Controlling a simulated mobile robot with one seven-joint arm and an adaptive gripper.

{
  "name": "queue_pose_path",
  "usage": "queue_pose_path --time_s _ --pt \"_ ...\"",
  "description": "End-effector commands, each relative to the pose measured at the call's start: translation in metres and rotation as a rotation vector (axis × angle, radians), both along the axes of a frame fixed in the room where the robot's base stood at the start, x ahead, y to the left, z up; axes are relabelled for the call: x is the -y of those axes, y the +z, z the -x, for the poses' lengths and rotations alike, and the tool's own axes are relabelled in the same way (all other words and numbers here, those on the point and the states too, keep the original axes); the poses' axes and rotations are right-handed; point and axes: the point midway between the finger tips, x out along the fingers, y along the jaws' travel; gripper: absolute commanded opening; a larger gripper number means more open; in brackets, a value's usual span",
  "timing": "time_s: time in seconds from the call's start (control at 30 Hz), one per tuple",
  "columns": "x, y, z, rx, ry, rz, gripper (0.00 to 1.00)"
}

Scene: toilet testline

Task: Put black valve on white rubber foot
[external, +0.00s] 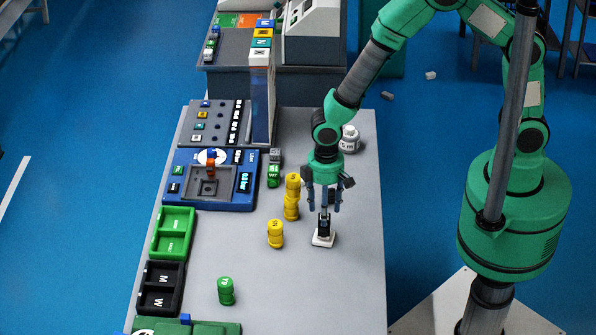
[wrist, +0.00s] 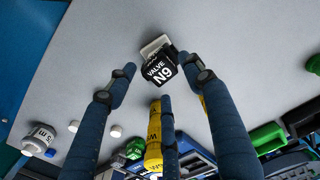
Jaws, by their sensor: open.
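The black valve (external: 324,224), lettered VALVE N9, stands upright on the grey table at the white rubber foot (external: 323,240). In the wrist view the valve (wrist: 161,70) covers part of the foot (wrist: 154,45), and it looks seated on it; the exact contact is hidden. My gripper (external: 324,207) is open, pointing down just above the valve. In the wrist view its three blue fingers (wrist: 157,80) spread around the near side of the valve, with a visible gap and nothing clamped.
A stacked yellow pair (external: 292,197) and a single yellow piece (external: 275,234) stand left of the valve. A white jar (external: 349,139) is behind my gripper. A green piece (external: 226,291) stands at front left. Trays line the left edge; the front right table is clear.

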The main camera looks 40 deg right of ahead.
Motion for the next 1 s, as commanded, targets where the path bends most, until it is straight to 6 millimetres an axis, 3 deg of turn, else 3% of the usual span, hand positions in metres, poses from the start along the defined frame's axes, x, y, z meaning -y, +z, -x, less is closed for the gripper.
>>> queue_pose_path --time_s 0.5,0.7,1.0 --pt "0.000 0.082 0.000 0.001 0.000 -0.001 0.52" --pt "0.000 0.098 0.000 0.001 0.000 -0.001 0.52" --pt "0.000 0.101 0.000 0.000 0.000 0.000 0.52"
